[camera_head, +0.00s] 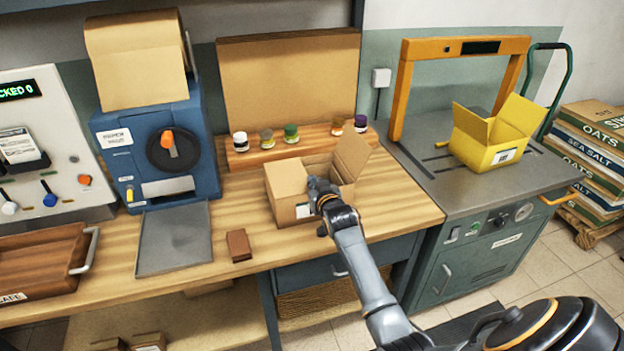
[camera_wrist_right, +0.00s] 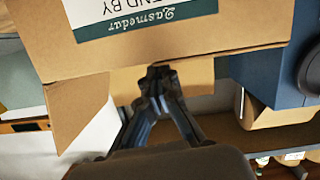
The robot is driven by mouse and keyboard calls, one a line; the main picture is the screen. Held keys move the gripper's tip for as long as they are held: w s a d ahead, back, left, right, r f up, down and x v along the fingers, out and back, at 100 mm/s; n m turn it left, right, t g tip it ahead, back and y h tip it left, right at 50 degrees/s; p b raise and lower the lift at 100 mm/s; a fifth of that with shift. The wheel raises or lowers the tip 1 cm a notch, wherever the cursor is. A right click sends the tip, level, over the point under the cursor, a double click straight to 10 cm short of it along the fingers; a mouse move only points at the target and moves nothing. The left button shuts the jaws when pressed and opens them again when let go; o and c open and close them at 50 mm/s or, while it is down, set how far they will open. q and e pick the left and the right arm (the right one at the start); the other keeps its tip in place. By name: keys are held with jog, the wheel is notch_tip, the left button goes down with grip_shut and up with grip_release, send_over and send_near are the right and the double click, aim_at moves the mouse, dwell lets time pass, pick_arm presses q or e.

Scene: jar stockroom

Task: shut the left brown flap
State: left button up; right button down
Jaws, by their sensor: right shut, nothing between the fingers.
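An open brown cardboard box (camera_head: 297,211) with a white label on its front stands on the wooden bench. The right flap (camera_head: 352,153) stands up, leaning outward. My right gripper (camera_head: 318,187) is shut and empty at the front of the box, between the two flaps; whether it touches a flap I cannot tell. In the right wrist view the shut fingertips (camera_wrist_right: 160,73) are close to brown cardboard, and the labelled box wall (camera_wrist_right: 170,50) fills the top. My left gripper is out of view.
Several small jars (camera_head: 291,133) stand on a wooden ledge behind the box. A small brown block (camera_head: 239,245) and a grey plate (camera_head: 174,239) lie to its left. A yellow open box (camera_head: 485,150) stands on the grey machine at right.

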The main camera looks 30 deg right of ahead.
jog(key=shift+f, duration=0.2)
dwell(0.4)
notch_tip(320, 180, up, 5)
jog(key=p, duration=0.4)
jog(key=shift+w+d+f, duration=0.1)
jog(key=shift+w+f, duration=0.05)
jog(key=shift+f, duration=0.05)
jog(key=shift+s+a+f+b, duration=0.25)
jog(key=shift+s+b, duration=0.15)
jog(key=shift+s, duration=0.25)
jog(key=b+v, duration=0.1)
jog(key=v, duration=0.8)
jog(key=shift+d, duration=0.2)
